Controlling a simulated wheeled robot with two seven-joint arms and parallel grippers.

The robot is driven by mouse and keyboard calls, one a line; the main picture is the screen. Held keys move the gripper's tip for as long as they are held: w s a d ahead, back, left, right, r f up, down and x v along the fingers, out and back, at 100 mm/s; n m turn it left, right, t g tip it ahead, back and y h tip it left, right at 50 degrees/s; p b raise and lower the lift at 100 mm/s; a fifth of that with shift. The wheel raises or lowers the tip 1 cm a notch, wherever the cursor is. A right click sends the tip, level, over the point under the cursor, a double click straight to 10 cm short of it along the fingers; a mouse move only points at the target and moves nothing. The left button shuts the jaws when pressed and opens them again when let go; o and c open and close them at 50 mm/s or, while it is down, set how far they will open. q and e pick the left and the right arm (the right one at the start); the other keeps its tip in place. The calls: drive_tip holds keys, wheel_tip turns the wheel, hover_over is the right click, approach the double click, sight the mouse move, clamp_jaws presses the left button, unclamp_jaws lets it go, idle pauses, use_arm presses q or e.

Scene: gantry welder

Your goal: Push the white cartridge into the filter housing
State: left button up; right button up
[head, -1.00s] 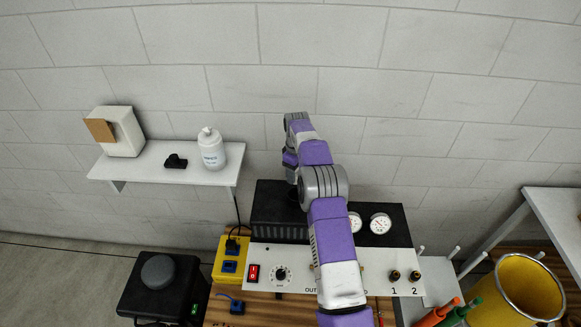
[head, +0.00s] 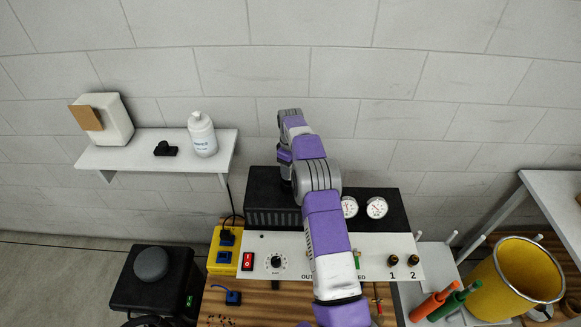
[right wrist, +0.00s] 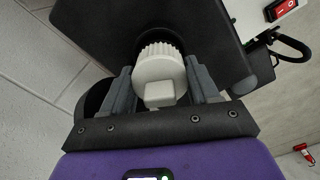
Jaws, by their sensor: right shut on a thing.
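The white cartridge (right wrist: 160,72) shows in the right wrist view, with a ribbed round cap and a square knob on its near end. My right gripper (right wrist: 158,88) is shut on it, a grey finger on either side. The far end of the cartridge meets a dark round opening (right wrist: 178,40) in a black surface, which looks like the filter housing. How deep it sits I cannot tell. In the head view my purple and white right arm reaches over the bench to the black box (head: 263,205) and hides the cartridge. My left gripper is not in view.
A control panel (head: 290,287) with a red switch (head: 247,261) lies in front of the black box, with gauges (head: 377,207) to its right. A shelf (head: 130,153) holds a white bottle (head: 202,135). A yellow bin (head: 515,280) stands at the right.

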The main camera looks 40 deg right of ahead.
drive_tip(key=shift+f+b, duration=0.85)
drive_tip(key=shift+f, duration=0.75)
drive_tip(key=shift+s+f, duration=0.15)
drive_tip(key=shift+f, duration=0.05)
